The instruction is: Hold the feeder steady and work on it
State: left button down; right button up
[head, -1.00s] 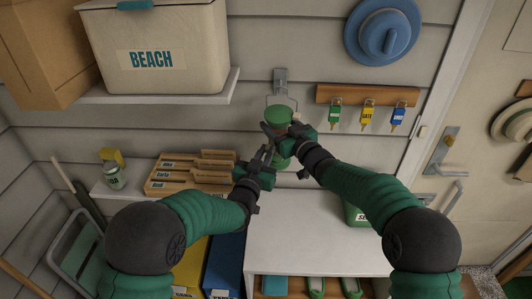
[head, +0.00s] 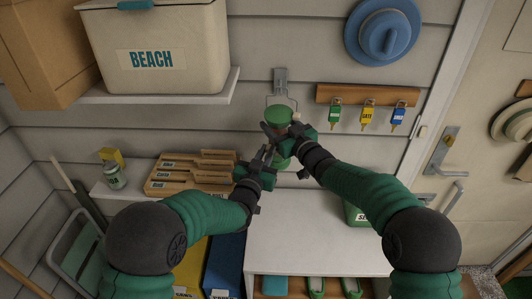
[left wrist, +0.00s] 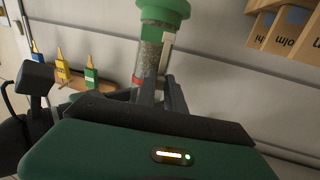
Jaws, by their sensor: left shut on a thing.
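The feeder (head: 279,113) hangs upright from a wire loop under a grey wall bracket (head: 280,80). It has a green cap, a clear tube and a green base. In the left wrist view, which is upside down, the feeder's tube (left wrist: 151,48) shows seed inside and a red band near my fingers. My left gripper (head: 267,152) is shut on the feeder, at its tube. My right gripper (head: 270,131) is at the feeder's upper part, just under the cap. Its fingers overlap the feeder, and I cannot tell whether they are closed on it.
A white-topped cabinet (head: 300,235) stands below, with a green container (head: 356,214) on its right. Wooden boxes (head: 190,180) sit on the low left shelf. A key rack (head: 365,95) with three tags is right of the feeder. A cooler (head: 155,50) stands on the upper shelf.

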pick_arm(q)
jog(key=shift+s+d, duration=0.25)
jog(key=shift+d, duration=0.6)
jog(key=shift+s+d, duration=0.2)
jog(key=shift+d, duration=0.65)
pick_arm(e)
jog(key=shift+d, duration=0.1)
pick_arm(q)
jog(key=c, duration=1.4)
grip_release()
jog(key=shift+f, duration=0.1)
jog(key=shift+a, duration=0.1)
jog(key=v, duration=1.2)
jog(key=shift+w, duration=0.1)
pick_arm(e)
jog(key=o, duration=1.6)
